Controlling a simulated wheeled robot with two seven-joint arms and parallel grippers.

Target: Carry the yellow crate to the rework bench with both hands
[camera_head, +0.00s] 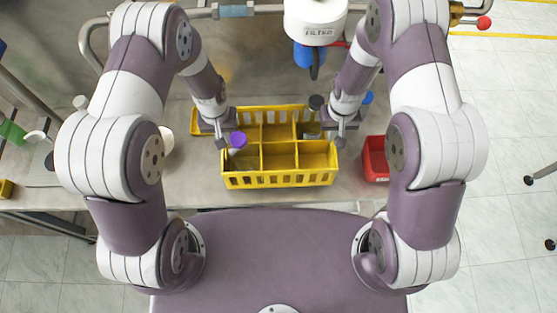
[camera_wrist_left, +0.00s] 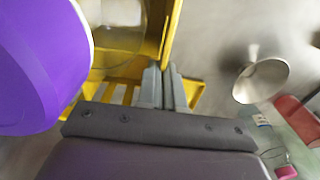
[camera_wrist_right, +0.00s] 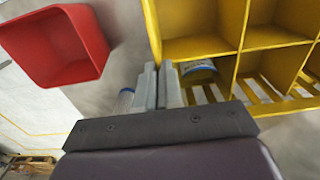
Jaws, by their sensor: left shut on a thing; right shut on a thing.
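The yellow crate (camera_head: 290,173), divided into compartments with slotted sides, is in the middle of the head view, over the steel bench. My left gripper (camera_head: 221,138) is shut on its left wall, which shows in the left wrist view (camera_wrist_left: 172,30). My right gripper (camera_head: 339,138) is shut on its right wall, also in the right wrist view (camera_wrist_right: 152,30). A purple-capped jar (camera_head: 238,139) stands in a left compartment. A jar with a dark cap (camera_head: 316,102) is at the back right. I cannot tell whether the crate's bottom touches the bench.
A red bin (camera_head: 374,165) stands just right of the crate, with a blue-capped item (camera_head: 367,97) behind it. A white funnel-like piece (camera_head: 166,139) is to the left. A white filter unit (camera_head: 315,22) hangs at the back. Bare bench (camera_head: 190,190) shows at front left.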

